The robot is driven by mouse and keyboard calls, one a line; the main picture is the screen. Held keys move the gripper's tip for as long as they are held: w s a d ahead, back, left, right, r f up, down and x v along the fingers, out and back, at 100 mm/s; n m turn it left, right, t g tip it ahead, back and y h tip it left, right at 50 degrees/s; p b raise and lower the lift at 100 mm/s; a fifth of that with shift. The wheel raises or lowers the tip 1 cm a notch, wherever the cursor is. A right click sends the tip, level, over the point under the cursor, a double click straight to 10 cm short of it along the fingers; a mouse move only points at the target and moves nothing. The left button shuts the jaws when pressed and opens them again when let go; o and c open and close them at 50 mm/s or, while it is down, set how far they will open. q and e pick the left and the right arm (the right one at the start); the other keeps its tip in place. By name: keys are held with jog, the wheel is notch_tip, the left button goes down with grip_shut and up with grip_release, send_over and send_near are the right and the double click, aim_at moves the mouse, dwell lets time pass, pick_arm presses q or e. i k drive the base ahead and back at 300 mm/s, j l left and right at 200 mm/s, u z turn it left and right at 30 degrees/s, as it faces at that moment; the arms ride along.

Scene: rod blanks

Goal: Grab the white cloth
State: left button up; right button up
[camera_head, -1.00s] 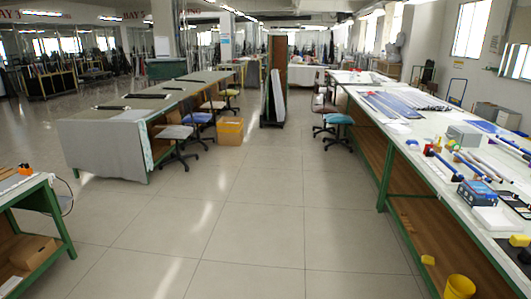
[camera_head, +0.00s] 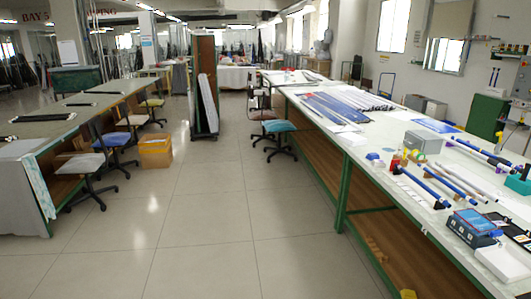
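A flat white folded piece (camera_head: 503,263), which looks like the white cloth, lies on the near right part of the long right-hand table (camera_head: 372,161). It sits just in front of a blue box-shaped device (camera_head: 472,227). The right edge of the picture cuts close to it. Neither of my grippers shows in the head view.
Blue-handled rods (camera_head: 425,187), a grey box (camera_head: 422,142) and a dark tray (camera_head: 511,229) crowd the right table near the white piece. Open tiled floor (camera_head: 200,215) runs along its left side. Chairs (camera_head: 88,172) and a yellow box (camera_head: 155,151) stand at left.

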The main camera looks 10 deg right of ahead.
aim_at(376, 163)
jog(key=i+z, duration=0.15)
jog(key=i, duration=0.4)
jog(key=i+z, duration=0.2)
jog(key=i, duration=0.4)
jog(key=i+j+z, duration=0.15)
jog(key=i, duration=0.4)
